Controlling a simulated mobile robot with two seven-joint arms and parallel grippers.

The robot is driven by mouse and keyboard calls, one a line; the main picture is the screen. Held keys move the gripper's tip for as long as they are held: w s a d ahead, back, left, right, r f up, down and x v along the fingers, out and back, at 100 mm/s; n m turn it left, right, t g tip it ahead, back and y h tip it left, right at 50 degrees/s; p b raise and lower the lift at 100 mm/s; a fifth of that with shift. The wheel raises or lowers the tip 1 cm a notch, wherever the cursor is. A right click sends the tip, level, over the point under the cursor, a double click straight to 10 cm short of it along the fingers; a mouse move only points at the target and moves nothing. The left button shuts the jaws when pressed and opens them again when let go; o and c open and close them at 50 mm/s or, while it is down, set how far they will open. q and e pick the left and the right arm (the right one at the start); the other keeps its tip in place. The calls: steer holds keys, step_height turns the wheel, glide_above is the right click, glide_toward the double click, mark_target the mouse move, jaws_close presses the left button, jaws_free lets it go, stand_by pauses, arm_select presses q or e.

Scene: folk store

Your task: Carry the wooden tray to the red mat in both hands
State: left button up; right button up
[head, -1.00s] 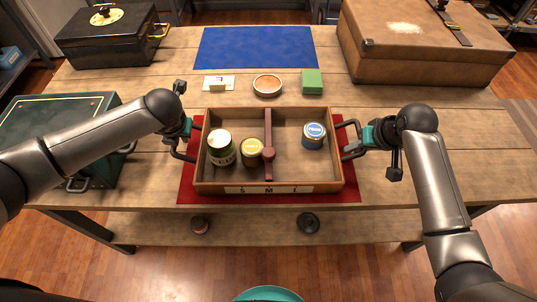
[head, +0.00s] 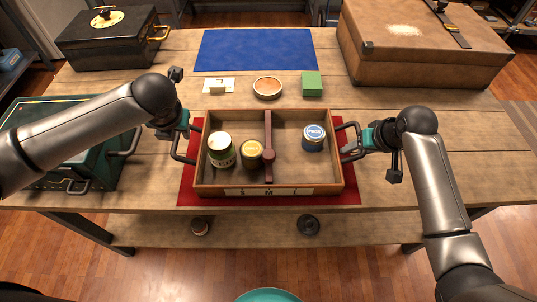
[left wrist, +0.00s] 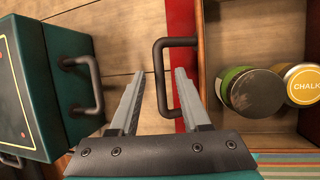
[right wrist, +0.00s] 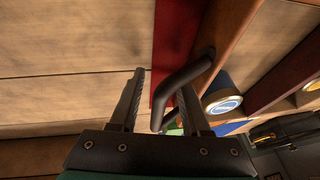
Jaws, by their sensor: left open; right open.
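The wooden tray (head: 230,187) lies flat on the red mat (head: 187,188), whose edges show around it. It holds a green-and-white can (head: 222,152), a yellow-lidded can (head: 251,154) and a blue-lidded can (head: 314,137), with a divider between the last two. My left gripper (head: 187,122) is open at the tray's left handle (head: 174,152); in the left wrist view the handle bar (left wrist: 160,80) shows between the spread fingers. My right gripper (head: 352,149) is open at the right handle; in the right wrist view that handle (right wrist: 180,82) crosses between the fingers, apparently unclamped.
A green box (head: 60,175) stands close to the left arm. A blue mat (head: 255,50) lies empty at the back. A card holder (head: 218,85), a bowl (head: 267,88) and a green block (head: 312,83) sit behind the tray. A brown case (head: 425,60) stands back right.

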steer(key=shift+r, duration=0.1)
arm_select(q)
steer(key=v, duration=0.5)
steer(key=shift+s+r, duration=0.15)
steer(key=shift+r, duration=0.1)
arm_select(e)
steer(key=v, duration=1.1)
steer(key=shift+r, duration=0.35)
steer(key=shift+s+d, duration=0.1)
steer(key=shift+d, duration=0.05)
arm_select(q)
steer(key=shift+d, duration=0.1)
